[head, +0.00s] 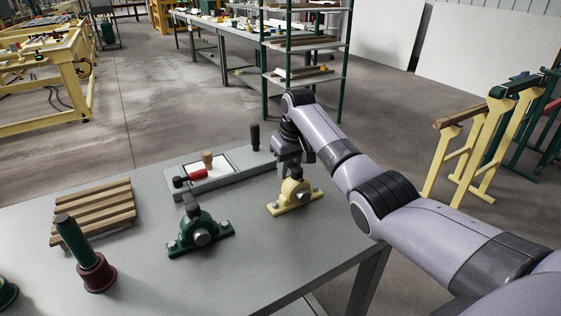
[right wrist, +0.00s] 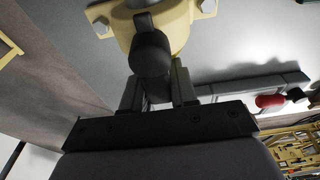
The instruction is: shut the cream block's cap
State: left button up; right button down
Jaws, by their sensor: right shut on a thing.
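The cream block (head: 294,196) sits on the grey table at its right part, with a round grey face at its front. In the right wrist view its cream body (right wrist: 178,22) is at the top, with a dark, rounded cap piece (right wrist: 152,48) in front of it. My right gripper (head: 292,172) is directly above the block. Its two fingers (right wrist: 156,88) are shut on the dark cap piece. The gripper hides part of the cap, so I cannot tell how far it is closed. My left gripper is not in view.
A green block (head: 200,234) stands left of the cream one. A slatted wooden rack (head: 93,212) and a green-handled stamp (head: 84,252) are at the left. The table's front right is clear.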

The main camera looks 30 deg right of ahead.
aim_at(291, 162)
jog(key=shift+f, duration=0.15)
dwell(0.4)
jog(key=c, duration=1)
grip_release()
jog(key=shift+o, duration=0.2)
jog(key=shift+s+r, duration=0.2)
jog(key=shift+r, duration=1)
jog(key=shift+s+r, duration=0.25)
jog(key=shift+r, duration=0.9)
jog(key=shift+s+r, duration=0.2)
jog(key=shift+r, duration=1)
